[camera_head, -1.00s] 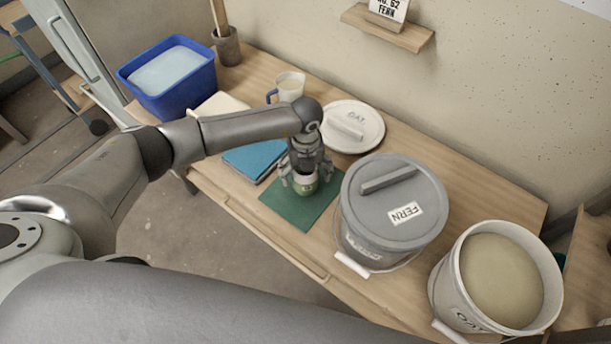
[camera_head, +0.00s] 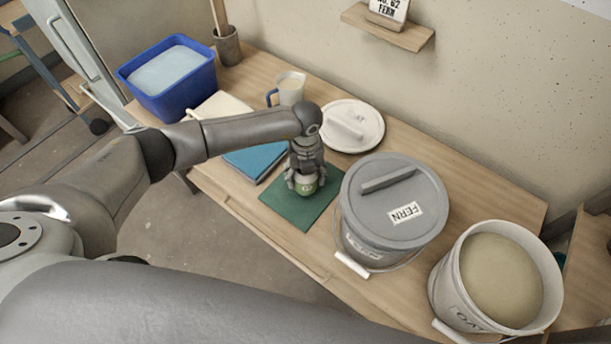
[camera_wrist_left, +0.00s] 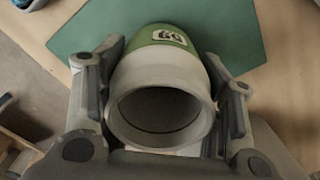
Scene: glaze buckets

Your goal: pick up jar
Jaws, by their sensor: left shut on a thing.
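The jar, a small pale-necked vessel with a green body and a white label, is at the green mat (camera_head: 297,212) in the head view. In the left wrist view the jar (camera_wrist_left: 160,97) shows its open mouth and grey-white neck between the fingers. My left gripper (camera_head: 306,184) is shut on the jar, with one finger on each side of it; it fills the middle of the left wrist view (camera_wrist_left: 160,105). I cannot tell whether the jar's base touches the mat. My right gripper is not in view.
A lidded grey FERN bucket (camera_head: 394,205) stands close right of the mat. An open OAT bucket (camera_head: 448,290) is farther right. A lid (camera_head: 367,135), a mug (camera_head: 292,88), a blue book (camera_head: 254,160) and a blue tub (camera_head: 190,101) lie behind and left.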

